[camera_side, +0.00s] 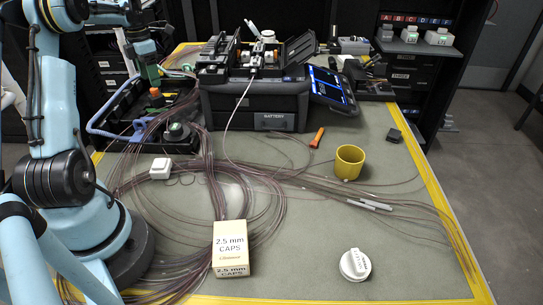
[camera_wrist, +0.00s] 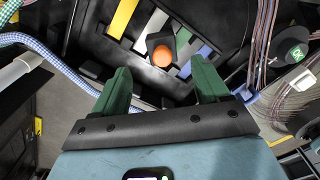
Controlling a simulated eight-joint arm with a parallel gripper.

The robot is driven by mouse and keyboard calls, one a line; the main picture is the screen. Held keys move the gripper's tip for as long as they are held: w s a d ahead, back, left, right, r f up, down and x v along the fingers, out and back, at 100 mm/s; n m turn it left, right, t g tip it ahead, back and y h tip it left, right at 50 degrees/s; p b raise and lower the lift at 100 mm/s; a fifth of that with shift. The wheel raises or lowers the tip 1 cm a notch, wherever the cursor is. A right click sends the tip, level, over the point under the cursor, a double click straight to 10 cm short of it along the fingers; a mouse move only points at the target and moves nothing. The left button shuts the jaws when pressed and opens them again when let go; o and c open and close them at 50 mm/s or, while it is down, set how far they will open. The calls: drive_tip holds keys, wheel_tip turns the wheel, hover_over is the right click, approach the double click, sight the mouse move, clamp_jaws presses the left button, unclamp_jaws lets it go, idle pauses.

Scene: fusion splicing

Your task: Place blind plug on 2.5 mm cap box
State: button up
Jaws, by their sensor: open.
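The 2.5 mm caps box (camera_side: 230,240) is a cream carton with dark print, standing on the front middle of the mat in the side view. My gripper (camera_wrist: 160,70) has two green fingers, spread wide with nothing between the tips. In the side view it (camera_side: 151,78) is over the black tray at the back left, far from the box. Below the fingers is a small black piece with an orange round top (camera_wrist: 163,56); it also shows in the side view (camera_side: 155,92). I cannot tell for sure whether this is the blind plug.
Fibre coils (camera_side: 250,205) spread over the mat around the box. The front middle-right mat is mostly clear.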

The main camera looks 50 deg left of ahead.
sight(155, 96)
drive_tip(key=shift+d+f, duration=0.15)
drive_tip(key=shift+f, duration=3.4)
drive_tip(key=c, duration=1.2)
drive_tip(key=shift+c, duration=0.2)
